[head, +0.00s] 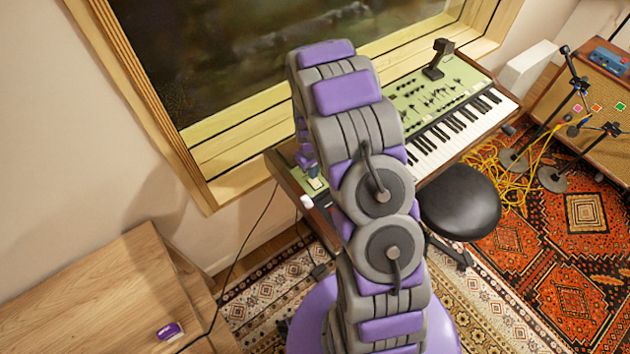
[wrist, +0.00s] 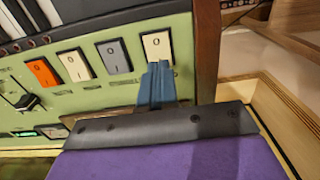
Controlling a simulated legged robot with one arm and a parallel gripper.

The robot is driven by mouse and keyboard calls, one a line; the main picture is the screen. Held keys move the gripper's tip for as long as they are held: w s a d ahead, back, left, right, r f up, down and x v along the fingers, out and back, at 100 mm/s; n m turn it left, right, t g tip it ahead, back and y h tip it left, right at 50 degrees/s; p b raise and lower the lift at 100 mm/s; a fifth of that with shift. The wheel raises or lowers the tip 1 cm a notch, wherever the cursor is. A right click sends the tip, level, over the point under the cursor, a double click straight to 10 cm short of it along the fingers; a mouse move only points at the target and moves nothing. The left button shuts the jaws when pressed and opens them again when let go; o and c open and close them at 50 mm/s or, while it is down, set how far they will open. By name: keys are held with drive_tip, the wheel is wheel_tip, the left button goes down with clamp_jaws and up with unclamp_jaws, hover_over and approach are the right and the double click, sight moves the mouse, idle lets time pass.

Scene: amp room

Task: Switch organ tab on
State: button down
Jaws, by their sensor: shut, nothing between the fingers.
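The organ (head: 435,147) is a keyboard with a green panel and wooden ends, standing under the window. In the wrist view its green panel (wrist: 95,95) carries a row of rocker tabs: an orange tab (wrist: 43,73), a cream tab (wrist: 75,66), a grey tab (wrist: 114,56) and another cream tab (wrist: 156,45) beside the wooden end. My gripper (wrist: 158,70) is shut and empty. Its blue-grey fingertips overlap the lower edge of the rightmost cream tab; I cannot tell whether they touch it. In the head view my arm hides the organ's middle and most of my gripper.
A black stool (head: 459,203) stands in front of the organ. A wooden cabinet (head: 105,300) is at the lower left. Microphone stands, yellow cables (head: 512,178) and an amp (head: 590,108) are at the right. The patterned rug (head: 560,265) has open room at the lower right.

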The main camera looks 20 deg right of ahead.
drive_tip(key=shift+f, duration=0.9)
idle(0.6)
drive_tip(key=shift+r, duration=0.15)
drive_tip(key=shift+r+p, duration=1.1)
drive_tip(key=shift+r, duration=2.3)
